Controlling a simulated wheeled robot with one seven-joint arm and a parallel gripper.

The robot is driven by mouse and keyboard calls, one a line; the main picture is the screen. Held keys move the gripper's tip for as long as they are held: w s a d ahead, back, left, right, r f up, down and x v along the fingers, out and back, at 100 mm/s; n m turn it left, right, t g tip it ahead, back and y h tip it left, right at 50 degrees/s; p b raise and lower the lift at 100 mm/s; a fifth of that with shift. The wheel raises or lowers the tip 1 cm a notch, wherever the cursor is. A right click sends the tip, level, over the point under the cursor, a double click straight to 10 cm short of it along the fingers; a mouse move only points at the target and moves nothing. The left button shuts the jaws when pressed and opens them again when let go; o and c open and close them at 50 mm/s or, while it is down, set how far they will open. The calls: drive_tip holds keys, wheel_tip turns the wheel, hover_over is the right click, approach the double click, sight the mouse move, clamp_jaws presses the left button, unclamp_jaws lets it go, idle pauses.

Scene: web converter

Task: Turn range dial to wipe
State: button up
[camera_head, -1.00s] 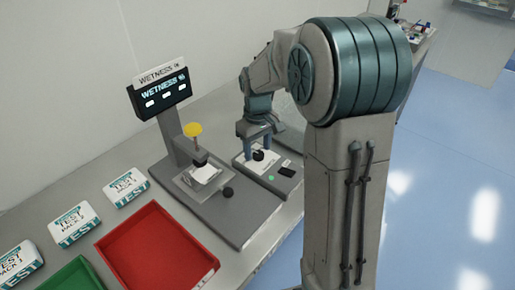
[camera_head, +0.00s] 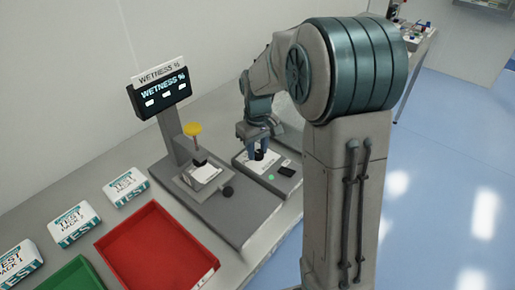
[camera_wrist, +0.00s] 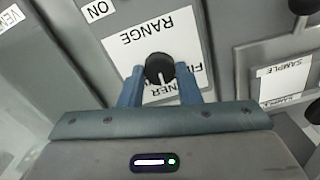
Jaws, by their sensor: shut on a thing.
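The range dial (camera_wrist: 160,69) is a round black knob with a white pointer line. It sits on a white label (camera_wrist: 172,35) that reads RANGE, upside down in the wrist view. Lower label words are partly hidden by the dial and my gripper. My gripper (camera_wrist: 160,80) has its two blue fingers on either side of the dial and is shut on it. In the head view my gripper (camera_head: 258,148) reaches down over the dial from above. The pointer line points towards my gripper's palm in the wrist view.
A wetness meter with a display (camera_head: 163,92) and a yellow-topped press (camera_head: 193,130) stands left of my gripper. A black knob (camera_head: 228,191) is on its base. A red tray (camera_head: 160,250), a green tray (camera_head: 75,275) and white test packs (camera_head: 126,186) lie nearer.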

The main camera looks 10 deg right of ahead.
sight(258, 152)
drive_tip(key=m, duration=0.5)
drive_tip(key=shift+m+b, duration=0.3)
drive_tip(key=m, duration=0.5)
drive_tip(key=shift+d, duration=0.1)
drive_tip(key=shift+m, duration=0.4)
drive_tip(key=o, duration=1)
drive_tip(key=shift+c, duration=0.2)
wheel_tip(258, 152, up, 14)
